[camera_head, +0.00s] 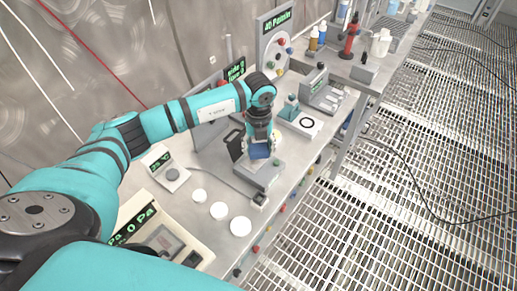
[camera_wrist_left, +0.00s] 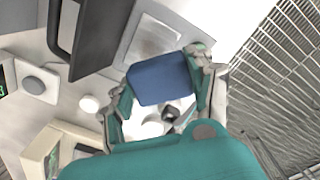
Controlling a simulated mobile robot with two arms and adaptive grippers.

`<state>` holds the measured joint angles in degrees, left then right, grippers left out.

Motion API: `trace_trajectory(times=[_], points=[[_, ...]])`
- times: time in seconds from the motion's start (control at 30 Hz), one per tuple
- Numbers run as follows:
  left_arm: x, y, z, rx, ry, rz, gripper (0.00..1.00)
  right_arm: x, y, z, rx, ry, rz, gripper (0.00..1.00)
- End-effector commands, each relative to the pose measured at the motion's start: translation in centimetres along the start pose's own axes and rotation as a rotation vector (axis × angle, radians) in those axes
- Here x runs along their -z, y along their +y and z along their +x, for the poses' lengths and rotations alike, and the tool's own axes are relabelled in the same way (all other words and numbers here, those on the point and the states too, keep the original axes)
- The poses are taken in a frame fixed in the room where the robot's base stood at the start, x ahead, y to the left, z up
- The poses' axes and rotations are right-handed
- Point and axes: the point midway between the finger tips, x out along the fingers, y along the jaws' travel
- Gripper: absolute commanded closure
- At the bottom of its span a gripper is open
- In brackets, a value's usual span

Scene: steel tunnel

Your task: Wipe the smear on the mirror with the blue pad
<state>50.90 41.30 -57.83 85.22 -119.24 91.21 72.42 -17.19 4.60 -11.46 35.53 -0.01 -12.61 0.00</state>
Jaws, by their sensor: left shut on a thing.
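My left gripper (camera_head: 260,148) is shut on the blue pad (camera_head: 260,152). The pad also shows between the fingers in the left wrist view (camera_wrist_left: 161,80). The gripper points down over a low grey framed plate (camera_head: 268,176) on the bench. In the left wrist view this plate (camera_wrist_left: 127,58) has a paler, shiny square inside its frame and lies beyond the pad; it may be the mirror, but I cannot be sure. The pad and fingers hide part of it. I cannot make out a smear or tell whether the pad touches the plate. My right gripper is not in view.
White discs (camera_head: 219,210) and a box with a green display (camera_head: 133,229) stand nearer me. A black handled thing (camera_head: 234,143) stands close left of the gripper. Fixtures (camera_head: 299,119) and bottles (camera_head: 350,40) stand farther along the bench. Grating floor (camera_head: 400,215) lies right.

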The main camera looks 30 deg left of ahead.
Motion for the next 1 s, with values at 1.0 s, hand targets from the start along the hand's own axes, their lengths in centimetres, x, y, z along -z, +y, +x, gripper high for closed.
trace_trajectory(times=[1.0], points=[[0.0, 0.0, -3.2, 0.000, 0.000, 0.001, 0.74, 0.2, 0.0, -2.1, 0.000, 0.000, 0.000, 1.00]])
